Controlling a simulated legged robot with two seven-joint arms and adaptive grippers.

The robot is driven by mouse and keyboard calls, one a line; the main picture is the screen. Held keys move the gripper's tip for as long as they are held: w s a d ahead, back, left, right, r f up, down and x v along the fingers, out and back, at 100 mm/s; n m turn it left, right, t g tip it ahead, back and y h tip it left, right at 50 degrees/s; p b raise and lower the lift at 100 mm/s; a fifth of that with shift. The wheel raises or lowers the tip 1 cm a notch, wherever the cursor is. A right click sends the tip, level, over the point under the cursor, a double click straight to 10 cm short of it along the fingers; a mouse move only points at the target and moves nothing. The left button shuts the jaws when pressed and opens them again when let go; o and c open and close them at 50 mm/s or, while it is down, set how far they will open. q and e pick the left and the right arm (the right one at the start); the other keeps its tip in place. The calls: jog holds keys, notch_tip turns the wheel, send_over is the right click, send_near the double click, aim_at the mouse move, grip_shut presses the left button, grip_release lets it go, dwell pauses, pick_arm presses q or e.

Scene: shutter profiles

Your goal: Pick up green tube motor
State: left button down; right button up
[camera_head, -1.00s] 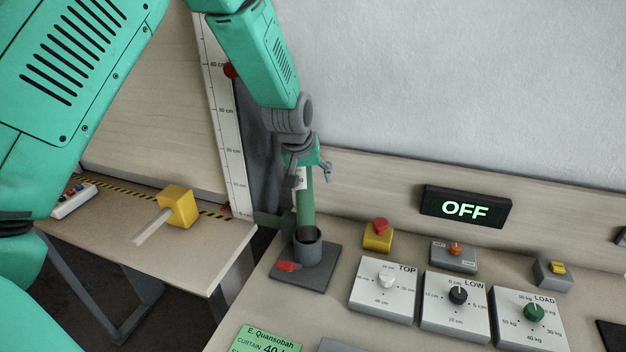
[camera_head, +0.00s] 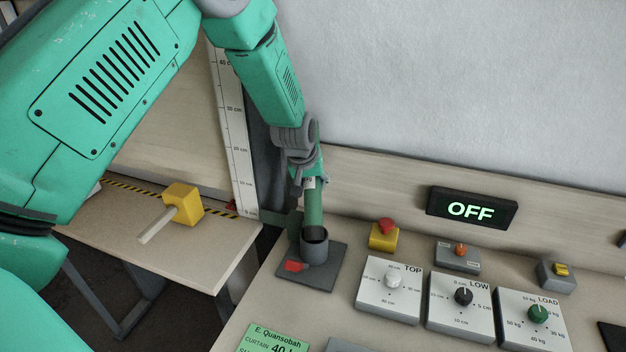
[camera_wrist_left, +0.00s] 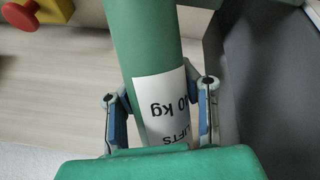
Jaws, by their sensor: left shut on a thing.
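The green tube motor (camera_head: 314,207) stands upright, its dark lower end at the mouth of a round grey holder (camera_head: 314,248) on a dark square base. I cannot tell how deep it sits in the holder. My left gripper (camera_head: 309,180) is shut on the tube's upper part from above. In the left wrist view the two fingers (camera_wrist_left: 161,112) press on either side of the tube (camera_wrist_left: 143,45), by a white label reading "LIFTS" and a kg weight, partly hidden. My right gripper is not in view.
Right of the holder are a red-topped yellow button (camera_head: 385,234), the TOP (camera_head: 386,300), LOW (camera_head: 462,310) and LOAD (camera_head: 535,318) dial boxes, and a display (camera_head: 471,208) reading "OFF". A ruler (camera_head: 233,130) stands behind left.

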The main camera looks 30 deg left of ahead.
pick_arm(q)
jog(key=shift+a+f, duration=0.1)
jog(key=shift+a, duration=0.4)
jog(key=shift+w+a+f, duration=0.15)
jog(key=shift+w+a, duration=0.05)
jog(key=shift+w, duration=0.05)
jog(key=shift+w+d+r, duration=0.1)
jog(key=shift+d+r, duration=0.25)
jog(key=shift+d, duration=0.25)
jog(key=shift+a, duration=0.1)
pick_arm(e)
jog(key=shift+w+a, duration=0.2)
pick_arm(q)
jog(key=shift+a+r, duration=0.1)
